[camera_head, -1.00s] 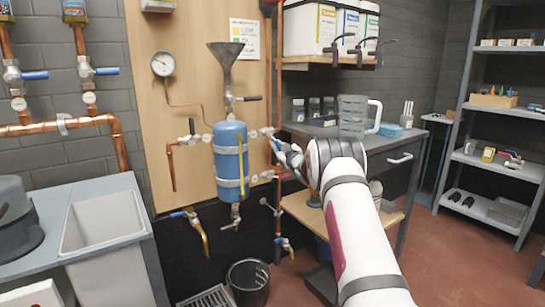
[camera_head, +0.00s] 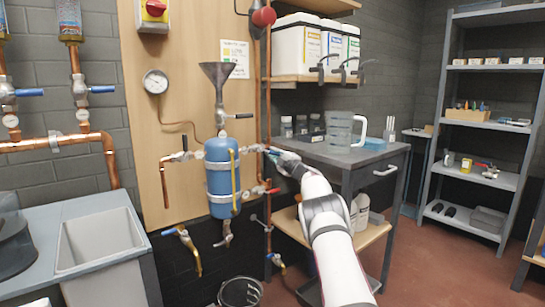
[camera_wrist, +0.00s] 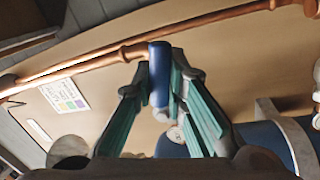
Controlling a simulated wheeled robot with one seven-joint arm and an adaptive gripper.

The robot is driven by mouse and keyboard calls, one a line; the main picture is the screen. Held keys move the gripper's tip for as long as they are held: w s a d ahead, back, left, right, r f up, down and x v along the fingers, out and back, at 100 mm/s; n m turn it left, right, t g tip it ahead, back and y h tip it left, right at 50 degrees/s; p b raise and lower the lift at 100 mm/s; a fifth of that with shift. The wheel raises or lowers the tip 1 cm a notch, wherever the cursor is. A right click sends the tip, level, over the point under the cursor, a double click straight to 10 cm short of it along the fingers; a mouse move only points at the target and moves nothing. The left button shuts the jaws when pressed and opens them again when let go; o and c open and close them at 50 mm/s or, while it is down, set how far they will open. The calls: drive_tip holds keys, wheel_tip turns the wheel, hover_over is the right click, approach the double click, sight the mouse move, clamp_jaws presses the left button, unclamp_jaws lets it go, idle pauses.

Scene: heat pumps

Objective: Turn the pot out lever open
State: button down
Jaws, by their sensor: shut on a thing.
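The blue pot (camera_head: 222,182) hangs upright on the wooden panel, with a funnel above it and valves on both sides. A blue lever (camera_wrist: 159,75) sits at the valve on the pot's right side, by the vertical copper pipe. My gripper (camera_head: 274,152) reaches this lever from the right. In the wrist view my gripper (camera_wrist: 160,95) has its green-padded fingers closed on the blue lever, one on each side. The lever's far end and the valve body are partly hidden by the fingers. I cannot read its label.
A red-handled valve (camera_head: 268,191) sits below on the same pipe. A bench with a clear jug (camera_head: 340,130) stands to the right, under a shelf of white canisters (camera_head: 297,45). A sink (camera_head: 100,238) is at left and a black bucket (camera_head: 240,291) on the floor.

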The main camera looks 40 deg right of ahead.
sight(278, 154)
drive_tip(key=shift+r+n, duration=0.2)
drive_tip(key=shift+n, duration=0.3)
drive_tip(key=c, duration=1.6)
unclamp_jaws()
drive_tip(key=shift+s+d, duration=0.1)
drive_tip(key=s, duration=0.2)
drive_tip(key=shift+s+f, duration=0.25)
drive_tip(key=shift+s, duration=0.15)
drive_tip(key=s, duration=0.3)
drive_tip(key=s+f, duration=0.1)
drive_tip(key=s, duration=0.4)
drive_tip(key=shift+s+f, duration=0.35)
drive_tip(key=shift+s, duration=0.05)
